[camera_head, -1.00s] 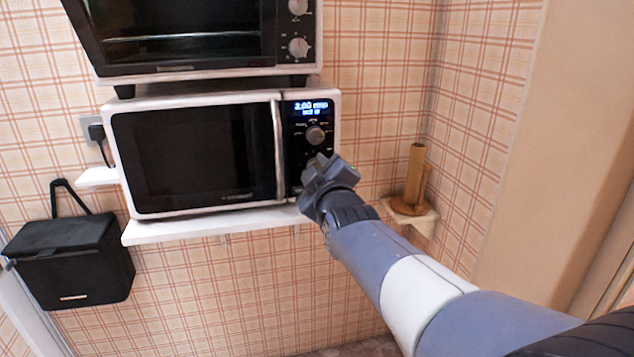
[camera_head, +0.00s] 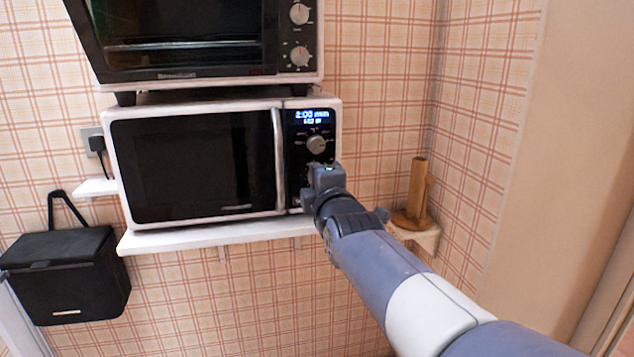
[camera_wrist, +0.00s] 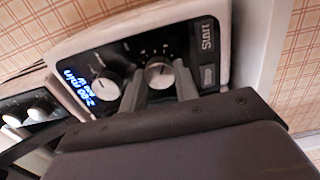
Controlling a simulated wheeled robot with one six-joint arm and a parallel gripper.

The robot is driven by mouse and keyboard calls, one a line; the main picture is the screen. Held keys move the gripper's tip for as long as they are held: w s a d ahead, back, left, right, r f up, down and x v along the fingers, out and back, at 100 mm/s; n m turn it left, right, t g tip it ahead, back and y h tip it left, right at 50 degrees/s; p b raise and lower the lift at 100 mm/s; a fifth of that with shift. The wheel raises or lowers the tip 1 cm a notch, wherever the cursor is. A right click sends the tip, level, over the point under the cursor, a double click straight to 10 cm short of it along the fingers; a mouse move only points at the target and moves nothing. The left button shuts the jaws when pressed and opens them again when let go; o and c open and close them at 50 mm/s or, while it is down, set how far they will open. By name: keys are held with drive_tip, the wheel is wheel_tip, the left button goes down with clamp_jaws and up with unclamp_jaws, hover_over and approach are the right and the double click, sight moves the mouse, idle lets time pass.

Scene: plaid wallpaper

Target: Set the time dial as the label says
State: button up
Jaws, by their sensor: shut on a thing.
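The white microwave (camera_head: 338,115) has a black panel with two round knobs. Its lit blue display (camera_head: 312,115) seems to read 2:00 min, with a smaller line below. The upper knob (camera_head: 316,144) is clear of my gripper; in the wrist view it is a pale knob (camera_wrist: 105,89) nearest the display. My gripper (camera_head: 322,172) is at the lower part of the panel and hides the lower knob there. In the wrist view my gripper (camera_wrist: 161,82) has its fingers on both sides of this lower knob (camera_wrist: 158,72), shut on it. No separate label is readable.
A toaster oven (camera_head: 215,77) stands on top of the microwave. A white shelf (camera_head: 215,237) carries the microwave. A wooden holder (camera_head: 416,195) stands on a corner shelf to the right.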

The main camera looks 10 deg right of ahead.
drive_tip(key=shift+n, duration=0.3)
drive_tip(key=o, duration=1)
drive_tip(key=shift+c, duration=0.2)
drive_tip(key=s, duration=0.7)
drive_tip(key=shift+s, duration=0.25)
drive_tip(key=w, duration=0.7)
drive_tip(key=shift+w, duration=0.4)
drive_tip(key=shift+s, duration=0.1)
